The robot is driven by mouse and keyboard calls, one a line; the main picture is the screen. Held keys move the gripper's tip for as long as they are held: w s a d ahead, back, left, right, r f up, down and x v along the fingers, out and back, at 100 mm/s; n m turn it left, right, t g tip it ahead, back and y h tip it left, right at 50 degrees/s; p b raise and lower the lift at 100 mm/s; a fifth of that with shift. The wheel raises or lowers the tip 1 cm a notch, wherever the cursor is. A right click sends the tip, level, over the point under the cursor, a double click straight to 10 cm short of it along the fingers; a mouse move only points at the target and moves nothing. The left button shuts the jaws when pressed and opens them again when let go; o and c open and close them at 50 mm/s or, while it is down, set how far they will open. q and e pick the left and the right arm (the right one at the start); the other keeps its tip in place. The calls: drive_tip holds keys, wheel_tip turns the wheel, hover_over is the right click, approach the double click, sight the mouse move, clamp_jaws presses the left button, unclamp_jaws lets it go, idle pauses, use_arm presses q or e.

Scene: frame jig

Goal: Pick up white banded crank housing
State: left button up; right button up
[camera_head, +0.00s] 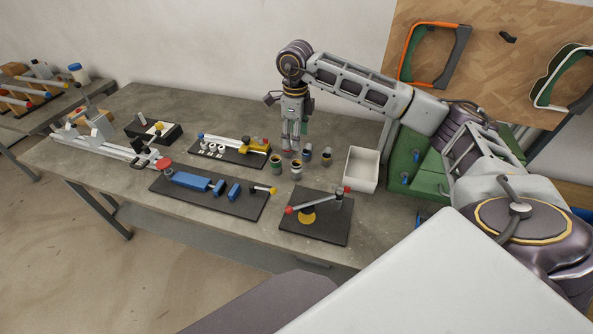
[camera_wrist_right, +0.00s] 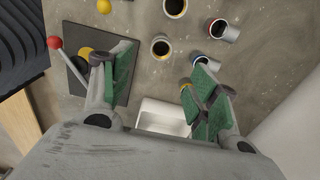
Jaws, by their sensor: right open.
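Several small dark cylindrical housings stand or lie on the grey bench. The one with a pale band, which looks like the white banded crank housing (camera_head: 296,170), stands upright with its open end up; it also shows in the right wrist view (camera_wrist_right: 160,46). Its band colour is hard to tell for sure. My right gripper (camera_head: 291,148) points down just behind the housings. In the right wrist view its green-padded fingers (camera_wrist_right: 155,90) are spread wide with nothing between them. My left gripper is not in view.
Other housings stand close by: one upright (camera_head: 277,161), a blue-banded one (camera_head: 307,153) and one (camera_head: 326,155) near the white tray (camera_head: 361,170). A dark board with a red-knobbed lever (camera_head: 320,228) lies in front. Fixture boards (camera_head: 213,196) fill the left; green box (camera_head: 408,158) right.

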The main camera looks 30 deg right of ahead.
sight(297, 163)
wheel_tip(297, 163, down, 7)
drive_tip(key=shift+f, duration=0.75)
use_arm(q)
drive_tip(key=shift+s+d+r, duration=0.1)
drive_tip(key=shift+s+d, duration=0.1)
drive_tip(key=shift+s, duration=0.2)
use_arm(e)
drive_tip(key=shift+f, duration=0.1)
drive_tip(key=shift+d+f+p, duration=0.15)
drive_tip(key=shift+f+p, duration=0.35)
drive_tip(key=shift+f, duration=2)
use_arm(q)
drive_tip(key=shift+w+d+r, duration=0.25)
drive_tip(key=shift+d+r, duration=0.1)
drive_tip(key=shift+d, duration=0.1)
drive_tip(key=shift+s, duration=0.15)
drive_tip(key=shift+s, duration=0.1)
use_arm(e)
drive_tip(key=shift+c, duration=0.2)
